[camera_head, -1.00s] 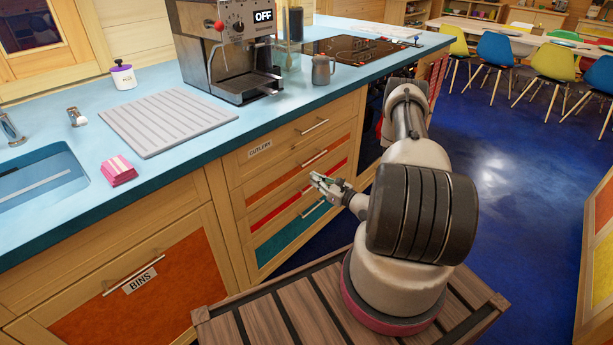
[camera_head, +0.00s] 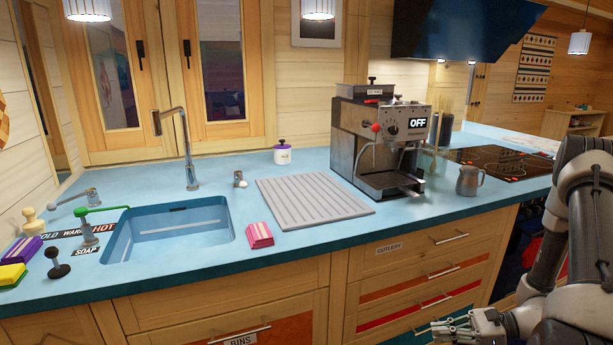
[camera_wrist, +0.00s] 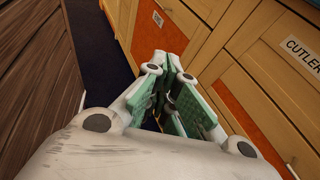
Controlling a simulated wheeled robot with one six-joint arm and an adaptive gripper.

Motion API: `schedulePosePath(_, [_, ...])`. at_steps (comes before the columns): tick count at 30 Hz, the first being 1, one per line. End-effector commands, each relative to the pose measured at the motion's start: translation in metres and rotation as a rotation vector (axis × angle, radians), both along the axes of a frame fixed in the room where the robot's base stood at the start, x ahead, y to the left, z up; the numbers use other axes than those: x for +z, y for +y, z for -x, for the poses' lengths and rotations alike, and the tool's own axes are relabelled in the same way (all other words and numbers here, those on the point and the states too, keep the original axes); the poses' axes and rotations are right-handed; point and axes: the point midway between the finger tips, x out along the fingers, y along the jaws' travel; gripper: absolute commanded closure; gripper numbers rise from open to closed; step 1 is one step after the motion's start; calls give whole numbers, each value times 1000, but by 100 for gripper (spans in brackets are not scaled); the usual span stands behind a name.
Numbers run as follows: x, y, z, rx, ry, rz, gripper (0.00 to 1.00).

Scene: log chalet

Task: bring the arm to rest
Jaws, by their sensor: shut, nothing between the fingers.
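My gripper (camera_head: 452,329) is at the bottom right of the head view, low in front of the drawer fronts and below the countertop. Its green-padded fingers are shut with nothing between them. In the wrist view my gripper (camera_wrist: 172,68) points down along the cabinet fronts. My arm (camera_head: 565,250) is folded at the right edge of the head view. Part of it is cut off by the frame.
The drawers (camera_head: 420,270) are closed beside the gripper. A blue countertop (camera_head: 330,235) carries a sink (camera_head: 170,228), a drying mat (camera_head: 312,200), pink sponges (camera_head: 259,235), a coffee machine (camera_head: 380,145) and a metal jug (camera_head: 468,180). A bins door (camera_wrist: 160,20) is close to the fingers.

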Motion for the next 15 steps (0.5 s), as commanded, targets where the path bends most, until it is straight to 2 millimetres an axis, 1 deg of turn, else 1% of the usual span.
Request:
schedulePosePath(1, [22,-1,10,95,-29,54,100])
schedulePosePath(6, [84,-13,51,426,-126,254,100])
schedulePosePath(8, [104,-19,63,532,-165,328,100])
schedulePosePath(9, [118,-23,70,598,-193,378,100])
schedulePosePath(15, [182,-44,96,903,-345,635,100])
